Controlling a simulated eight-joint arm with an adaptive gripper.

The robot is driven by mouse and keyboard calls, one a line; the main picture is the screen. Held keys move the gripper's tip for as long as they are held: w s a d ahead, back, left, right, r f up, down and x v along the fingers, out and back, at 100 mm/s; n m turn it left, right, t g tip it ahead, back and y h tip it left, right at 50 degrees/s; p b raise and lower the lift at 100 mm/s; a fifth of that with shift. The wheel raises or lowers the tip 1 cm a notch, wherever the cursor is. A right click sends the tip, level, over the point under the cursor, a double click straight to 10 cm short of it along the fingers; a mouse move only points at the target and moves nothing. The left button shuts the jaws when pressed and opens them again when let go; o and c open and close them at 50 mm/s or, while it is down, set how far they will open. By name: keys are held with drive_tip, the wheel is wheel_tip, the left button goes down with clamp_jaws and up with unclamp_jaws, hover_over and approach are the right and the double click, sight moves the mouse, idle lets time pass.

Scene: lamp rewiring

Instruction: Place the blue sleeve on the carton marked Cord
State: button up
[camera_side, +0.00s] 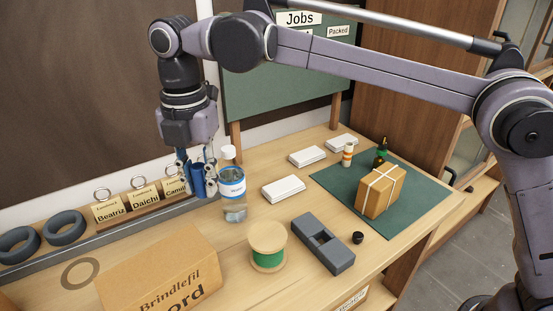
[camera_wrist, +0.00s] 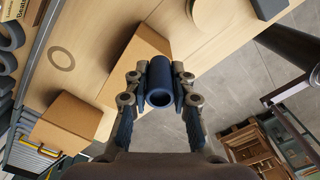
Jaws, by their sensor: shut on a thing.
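The blue sleeve (camera_side: 197,183) is a short tube held between the fingers of my gripper (camera_side: 198,176), above the bench and left of the bottle. In the wrist view the sleeve (camera_wrist: 160,84) sits between both fingers of my gripper (camera_wrist: 158,78), with its open end facing the camera. The cardboard carton (camera_side: 158,277) at the bottom left of the side view reads "Brindlefil" and "ord"; the first letter of the lower word is unclear. This carton also shows in the wrist view (camera_wrist: 134,52), beyond the sleeve and apart from it. Part of it is hidden there.
A clear bottle (camera_side: 232,190) stands close beside my gripper. A green spool (camera_side: 268,247) and a grey block (camera_side: 323,245) stand right of the carton. Name cards (camera_side: 144,195) and dark rings (camera_side: 65,228) line the back left. Another carton (camera_wrist: 68,122) shows in the wrist view.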

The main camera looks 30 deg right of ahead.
hover_over(171, 258)
wheel_tip(171, 258, down, 5)
drive_tip(key=shift+f, duration=2.15)
drive_tip(key=shift+f, duration=0.1)
drive_tip(key=o, duration=0.9)
drive_tip(key=shift+o, duration=0.2)
